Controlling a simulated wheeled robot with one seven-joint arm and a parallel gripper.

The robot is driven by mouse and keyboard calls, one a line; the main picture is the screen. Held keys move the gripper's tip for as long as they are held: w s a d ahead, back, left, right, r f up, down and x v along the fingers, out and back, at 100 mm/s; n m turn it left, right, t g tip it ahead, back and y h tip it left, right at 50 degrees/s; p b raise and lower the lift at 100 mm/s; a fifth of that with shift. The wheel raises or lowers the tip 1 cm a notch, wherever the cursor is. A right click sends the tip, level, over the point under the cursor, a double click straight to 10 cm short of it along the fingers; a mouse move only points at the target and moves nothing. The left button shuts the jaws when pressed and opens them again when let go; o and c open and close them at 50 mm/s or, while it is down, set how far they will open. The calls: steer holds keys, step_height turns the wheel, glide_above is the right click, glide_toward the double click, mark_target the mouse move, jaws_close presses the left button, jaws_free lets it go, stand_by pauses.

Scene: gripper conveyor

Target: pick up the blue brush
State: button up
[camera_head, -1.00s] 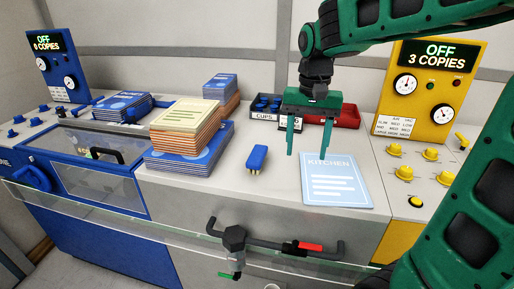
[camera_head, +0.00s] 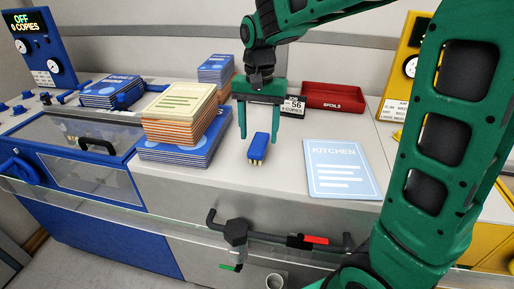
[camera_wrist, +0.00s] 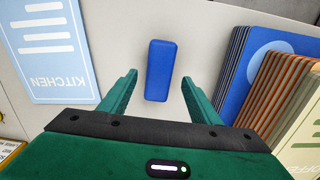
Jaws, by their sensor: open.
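The blue brush (camera_head: 258,146) lies on the grey counter between the booklet stacks and the KITCHEN sheet. Pale bristles show at its near end. My gripper (camera_head: 259,137) is open and empty, with its two green fingers pointing down over the brush. In the wrist view the brush (camera_wrist: 159,70) lies between and slightly beyond the spread fingertips of my gripper (camera_wrist: 160,82), touching neither as far as I can see. The height of the fingertips above the counter is hard to tell.
A stack of blue and cream booklets (camera_head: 180,125) stands close left of the brush. The KITCHEN sheet (camera_head: 341,168) lies to the right. A red SPOILS tray (camera_head: 333,97) and a small 56-copies sign (camera_head: 293,106) stand behind. A glass rail (camera_head: 110,208) runs along the front.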

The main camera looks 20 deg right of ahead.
mark_target(259, 142)
steer(key=shift+s+f, duration=0.1)
steer(key=shift+f, duration=1.9)
steer(key=shift+c, duration=0.6)
steer(key=c, duration=1.1)
steer(key=shift+r, duration=0.1)
